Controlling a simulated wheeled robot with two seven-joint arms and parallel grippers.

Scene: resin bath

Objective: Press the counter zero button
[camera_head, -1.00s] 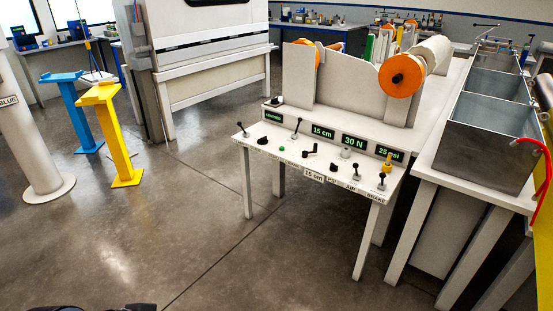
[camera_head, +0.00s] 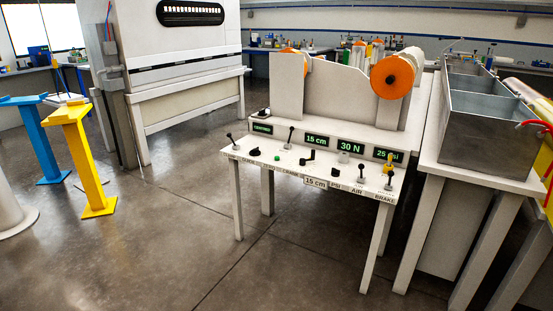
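A white control panel (camera_head: 325,183) on legs stands at the centre, with several levers, knobs and buttons on its top. A small green button (camera_head: 277,157) sits left of the middle, next to a black knob (camera_head: 254,151). The labels by these controls are too small to read surely, so I cannot tell which one is the counter zero button. Green displays read 15 cm (camera_head: 316,140), 30 N (camera_head: 350,146) and 25 psi (camera_head: 387,155); a smaller one (camera_head: 263,128) is unreadable. Neither of my grippers is in view.
Orange spools (camera_head: 393,76) stand behind the panel. A metal bath (camera_head: 485,148) on a white table is at right. Blue (camera_head: 42,140) and yellow (camera_head: 86,160) stands are at left, with a large white machine (camera_head: 190,90) behind. The floor before the panel is clear.

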